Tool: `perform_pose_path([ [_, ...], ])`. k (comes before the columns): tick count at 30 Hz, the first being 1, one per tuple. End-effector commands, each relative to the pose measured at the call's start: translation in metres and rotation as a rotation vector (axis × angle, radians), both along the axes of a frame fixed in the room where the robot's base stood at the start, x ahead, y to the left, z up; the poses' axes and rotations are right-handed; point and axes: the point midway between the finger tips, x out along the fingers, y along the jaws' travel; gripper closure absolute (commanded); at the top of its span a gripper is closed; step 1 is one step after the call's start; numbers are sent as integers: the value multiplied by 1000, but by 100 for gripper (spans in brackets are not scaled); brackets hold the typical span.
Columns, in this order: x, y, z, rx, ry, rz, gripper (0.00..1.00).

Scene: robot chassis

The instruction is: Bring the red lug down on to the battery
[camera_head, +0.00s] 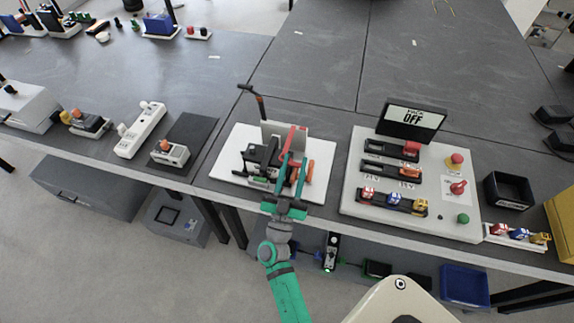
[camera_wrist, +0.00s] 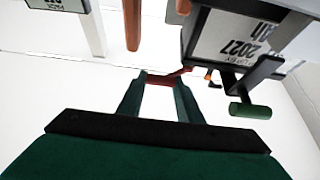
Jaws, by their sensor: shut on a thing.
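My gripper (camera_head: 293,163) is over the white board on the bench, its two green fingers shut on a red piece, which I take to be the red lug. In the wrist view the red lug (camera_wrist: 159,80) shows between the fingertips of my gripper (camera_wrist: 158,84). The battery (camera_head: 262,153) is a dark block on the board, left of the fingers. In the wrist view the battery (camera_wrist: 228,38) is at upper right, with a printed label. I cannot tell whether the lug touches it.
A green-ended black handle (camera_wrist: 250,109) juts out near the battery in the wrist view. An orange part (camera_wrist: 132,22) stands to the left there. A light panel (camera_head: 399,190) with a display reading OFF (camera_head: 412,118) stands right of the white board (camera_head: 226,163).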

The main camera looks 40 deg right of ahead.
Motion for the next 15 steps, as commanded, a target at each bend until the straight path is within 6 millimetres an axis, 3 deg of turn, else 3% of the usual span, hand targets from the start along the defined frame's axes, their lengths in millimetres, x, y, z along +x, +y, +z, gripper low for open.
perform_pose_path([
  [15,-10,-12,-5,-20,-15,-27,100],
])
